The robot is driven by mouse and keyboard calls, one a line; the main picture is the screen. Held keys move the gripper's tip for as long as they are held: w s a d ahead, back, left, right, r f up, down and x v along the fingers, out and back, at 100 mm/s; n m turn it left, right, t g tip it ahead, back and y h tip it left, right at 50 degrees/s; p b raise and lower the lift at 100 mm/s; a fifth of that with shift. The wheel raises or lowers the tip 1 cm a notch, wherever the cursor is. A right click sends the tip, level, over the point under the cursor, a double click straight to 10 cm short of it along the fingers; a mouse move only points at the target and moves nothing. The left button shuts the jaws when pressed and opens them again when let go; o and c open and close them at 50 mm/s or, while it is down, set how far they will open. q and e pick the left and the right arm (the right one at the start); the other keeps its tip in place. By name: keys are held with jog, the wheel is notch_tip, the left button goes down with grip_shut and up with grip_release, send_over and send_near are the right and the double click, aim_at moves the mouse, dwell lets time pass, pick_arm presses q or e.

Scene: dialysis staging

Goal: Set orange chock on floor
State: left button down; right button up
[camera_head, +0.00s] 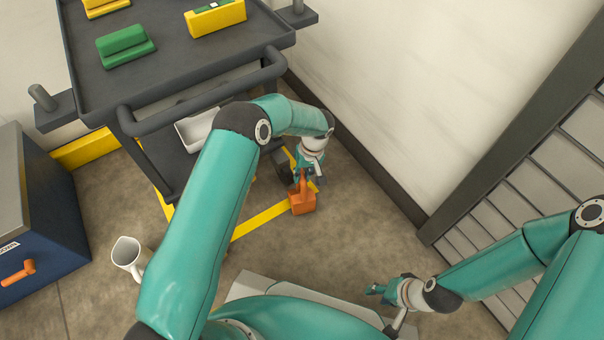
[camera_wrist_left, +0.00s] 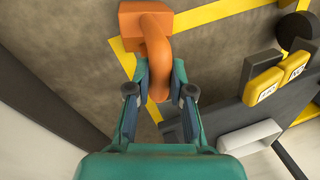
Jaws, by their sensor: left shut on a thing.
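The orange chock (camera_head: 302,203) is a block with a loop handle. It appears at the yellow floor line beside the cart; I cannot tell whether it touches the floor. In the left wrist view the chock's block (camera_wrist_left: 146,30) lies beyond my fingertips. My left gripper (camera_head: 303,178) is shut on its handle, and the fingers show on both sides of the handle in the left wrist view (camera_wrist_left: 159,85). My right gripper (camera_head: 376,290) is low at the right, away from the chock, and its finger opening is unclear.
A dark cart (camera_head: 170,58) carries green and yellow blocks, with a white tray (camera_head: 196,130) on its lower shelf. A white jug (camera_head: 128,256) stands on the floor near a blue cabinet (camera_head: 40,215). The wall is close on the right; floor between is bare.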

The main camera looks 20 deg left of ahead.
pick_arm(q)
jog(key=shift+f, duration=0.25)
jog(key=c, duration=0.9)
grip_release()
jog(key=shift+c, duration=0.2)
jog(key=shift+f, duration=0.1)
notch_tip(320, 180, up, 12)
jog(key=w+d, duration=0.1)
jog(key=d, duration=0.1)
jog(key=s+d+f+m+h+p, duration=0.35)
jog(key=s+f, duration=0.35)
jog(key=s, duration=0.4)
jog(key=s+r+m+t+h+p, duration=0.15)
jog(key=s+p, duration=0.25)
jog(key=s, duration=1.2)
notch_tip(320, 180, up, 38)
jog(key=p, duration=3.7)
jog(key=shift+s+a+h+p, duration=0.15)
jog(key=shift+a+h+p, duration=0.2)
jog(key=shift+h+p, duration=0.05)
